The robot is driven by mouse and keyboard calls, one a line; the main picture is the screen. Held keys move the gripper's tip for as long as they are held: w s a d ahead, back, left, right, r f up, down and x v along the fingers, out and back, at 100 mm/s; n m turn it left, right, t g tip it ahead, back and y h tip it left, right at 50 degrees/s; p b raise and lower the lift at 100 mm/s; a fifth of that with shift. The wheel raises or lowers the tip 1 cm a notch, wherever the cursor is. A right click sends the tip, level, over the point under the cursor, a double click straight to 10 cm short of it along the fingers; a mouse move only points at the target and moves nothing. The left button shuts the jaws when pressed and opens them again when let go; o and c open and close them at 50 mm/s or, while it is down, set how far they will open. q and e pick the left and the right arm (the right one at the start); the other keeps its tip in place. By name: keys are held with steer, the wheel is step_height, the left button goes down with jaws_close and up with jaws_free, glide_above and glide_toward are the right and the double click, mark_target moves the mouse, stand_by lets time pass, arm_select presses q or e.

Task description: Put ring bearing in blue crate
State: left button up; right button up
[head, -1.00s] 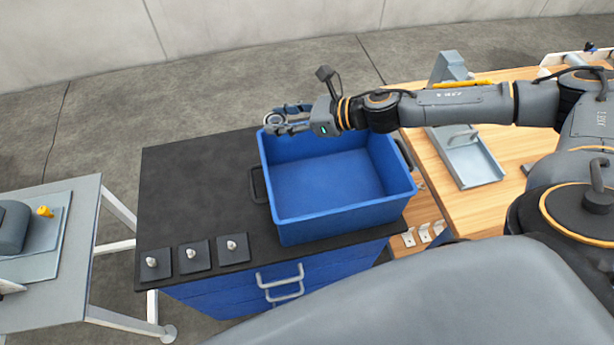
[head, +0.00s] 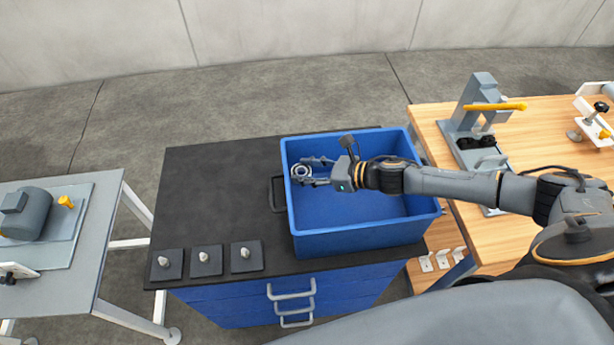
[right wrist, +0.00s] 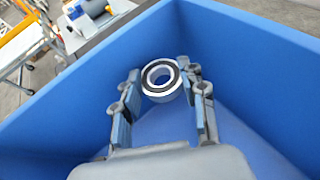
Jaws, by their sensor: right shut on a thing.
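The ring bearing (head: 301,171) is a small silver ring held at the tips of my right gripper (head: 316,172). In the right wrist view the ring bearing (right wrist: 160,79) shows a dark band and a bright rim between the two fingers of the right gripper (right wrist: 162,88). The blue crate (head: 365,240) stands open on the black-topped cabinet. The gripper and bearing are over the crate's left part, inside its outline in both views. The exact height above the crate floor is hard to tell. My left gripper is out of view.
The black cabinet top (head: 215,190) is clear left of the crate. Several small metal pieces on dark square pads (head: 205,260) line its front edge. A wooden table (head: 540,135) with a grey fixture (head: 475,105) stands right. A grey table (head: 85,250) with a motor-like unit stands left.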

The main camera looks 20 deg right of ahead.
step_height(320, 180, down, 3)
steer(key=shift+r, duration=0.1)
steer(key=shift+f, duration=0.35)
steer(key=shift+f+b, duration=0.35)
steer(key=shift+b, duration=0.2)
steer(key=o, duration=1.3)
steer(key=shift+c, duration=0.2)
steer(key=shift+r, duration=0.1)
